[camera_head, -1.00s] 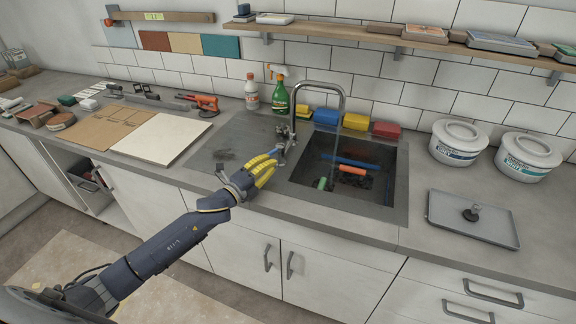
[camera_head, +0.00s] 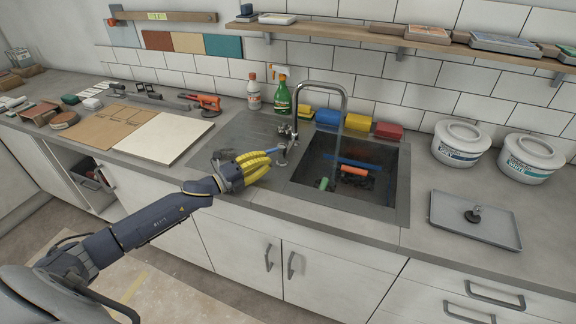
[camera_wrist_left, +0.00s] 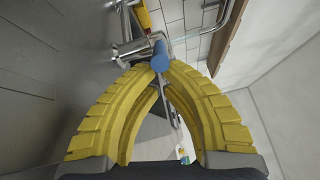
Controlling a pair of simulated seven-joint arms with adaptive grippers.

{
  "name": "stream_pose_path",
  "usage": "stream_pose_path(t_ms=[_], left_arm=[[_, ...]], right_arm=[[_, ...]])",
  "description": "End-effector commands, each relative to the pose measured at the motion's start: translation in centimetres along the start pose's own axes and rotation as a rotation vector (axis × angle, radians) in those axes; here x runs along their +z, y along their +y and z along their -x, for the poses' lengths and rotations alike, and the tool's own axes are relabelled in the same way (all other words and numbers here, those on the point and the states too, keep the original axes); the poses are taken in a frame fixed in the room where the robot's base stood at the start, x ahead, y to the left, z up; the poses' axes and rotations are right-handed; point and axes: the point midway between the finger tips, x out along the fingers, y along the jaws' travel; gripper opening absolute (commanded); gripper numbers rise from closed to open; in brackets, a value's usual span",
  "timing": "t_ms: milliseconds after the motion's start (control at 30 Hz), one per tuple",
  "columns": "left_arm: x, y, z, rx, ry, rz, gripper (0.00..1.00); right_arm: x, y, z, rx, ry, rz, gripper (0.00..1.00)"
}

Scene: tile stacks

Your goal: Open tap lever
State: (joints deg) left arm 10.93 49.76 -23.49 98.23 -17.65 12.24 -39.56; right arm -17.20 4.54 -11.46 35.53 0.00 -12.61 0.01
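The tap (camera_head: 322,88) is a grey metal arched spout behind the sink, with its body (camera_head: 284,133) on the left. The tap lever (camera_head: 274,151) has a blue grip and points left from the base of the tap. My left gripper (camera_head: 267,155) has yellow ribbed fingers and is at the lever's free end. In the left wrist view the two fingertips (camera_wrist_left: 160,70) close in on either side of the blue lever grip (camera_wrist_left: 160,55) and appear to touch it. A faint pale streak hangs under the spout; I cannot tell whether it is water. My right gripper is not in view.
The sink basin (camera_head: 398,190) holds blue, orange and green items. Spray (camera_head: 281,95) and white (camera_head: 253,95) bottles stand behind the lever. Sponges (camera_head: 357,122) line the wall. White tubs (camera_head: 460,143) and a grey tray (camera_head: 440,212) are right; a white board (camera_head: 165,138) is left.

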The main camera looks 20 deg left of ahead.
Motion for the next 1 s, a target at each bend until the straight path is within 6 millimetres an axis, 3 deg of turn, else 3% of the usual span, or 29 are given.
stream_pose_path(t_ms=[500, 1000], left_arm=[[2.7, 0.4, 1.4, 0.005, -0.021, -0.003, 0.0], [3.7, 0.7, 1.4, 0.005, -0.021, -0.002, 0.0]], right_arm=[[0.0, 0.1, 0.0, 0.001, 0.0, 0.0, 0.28], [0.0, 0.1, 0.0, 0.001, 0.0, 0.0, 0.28]])
